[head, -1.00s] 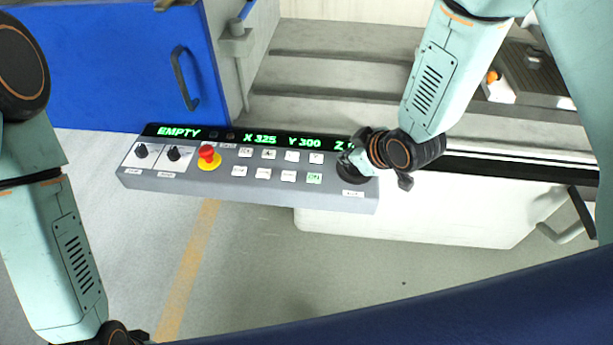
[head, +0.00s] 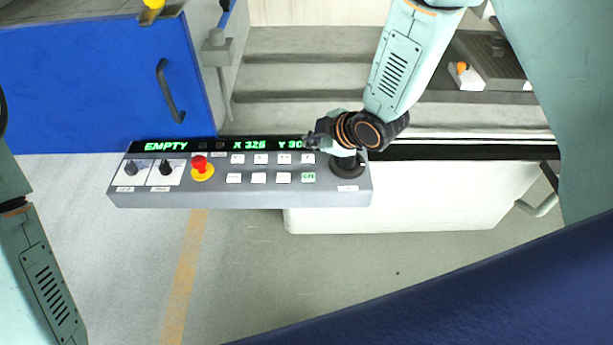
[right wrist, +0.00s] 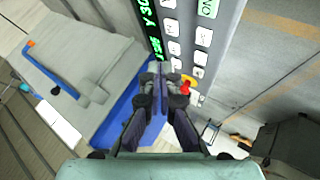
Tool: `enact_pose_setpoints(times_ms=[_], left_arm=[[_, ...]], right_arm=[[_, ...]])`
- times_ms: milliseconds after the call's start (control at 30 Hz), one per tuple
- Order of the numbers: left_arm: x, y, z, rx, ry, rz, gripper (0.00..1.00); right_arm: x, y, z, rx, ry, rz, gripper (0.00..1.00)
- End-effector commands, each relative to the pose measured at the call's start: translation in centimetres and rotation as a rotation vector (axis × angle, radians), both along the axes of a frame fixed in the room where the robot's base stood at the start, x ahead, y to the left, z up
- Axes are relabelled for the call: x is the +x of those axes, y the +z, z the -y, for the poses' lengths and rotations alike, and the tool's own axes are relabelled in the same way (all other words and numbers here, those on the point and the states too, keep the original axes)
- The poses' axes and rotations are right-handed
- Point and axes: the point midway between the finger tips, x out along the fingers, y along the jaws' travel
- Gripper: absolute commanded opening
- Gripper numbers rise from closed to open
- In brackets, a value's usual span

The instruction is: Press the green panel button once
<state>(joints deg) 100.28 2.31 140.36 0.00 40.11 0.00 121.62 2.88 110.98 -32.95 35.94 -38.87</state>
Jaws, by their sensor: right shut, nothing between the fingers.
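The green panel button (head: 308,177) is a pale key with green lettering at the right end of the lower key row in the head view. It also shows at the top of the right wrist view (right wrist: 208,8). It sits on the grey control panel (head: 240,196). My right gripper (head: 311,142) is shut and empty, beyond the button, over the display strip. Its closed fingertips also show in the right wrist view (right wrist: 158,70). I cannot tell its height above the panel. My left gripper is out of view; only part of that arm shows.
A red emergency stop (head: 201,164), two black knobs (head: 131,168) and several white keys (head: 255,178) share the panel. A black round control (head: 347,169) stands right of the button. A blue cabinet (head: 90,80) is behind left. The floor in front is clear.

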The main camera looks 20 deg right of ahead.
Motion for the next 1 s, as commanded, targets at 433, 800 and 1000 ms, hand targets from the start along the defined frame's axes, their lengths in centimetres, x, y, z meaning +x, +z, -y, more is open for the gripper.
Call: enact_pose_setpoints(times_ms=[433, 800, 1000], left_arm=[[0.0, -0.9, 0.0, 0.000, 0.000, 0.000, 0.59], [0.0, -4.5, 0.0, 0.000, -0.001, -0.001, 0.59], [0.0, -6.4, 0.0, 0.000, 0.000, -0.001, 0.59]], right_arm=[[-0.1, -1.1, -0.2, 0.001, -0.002, -0.001, 0.00], [-0.2, -5.2, -0.4, 0.001, -0.003, -0.001, 0.00], [-0.2, -7.5, -0.4, 0.001, -0.003, -0.001, 0.00]])
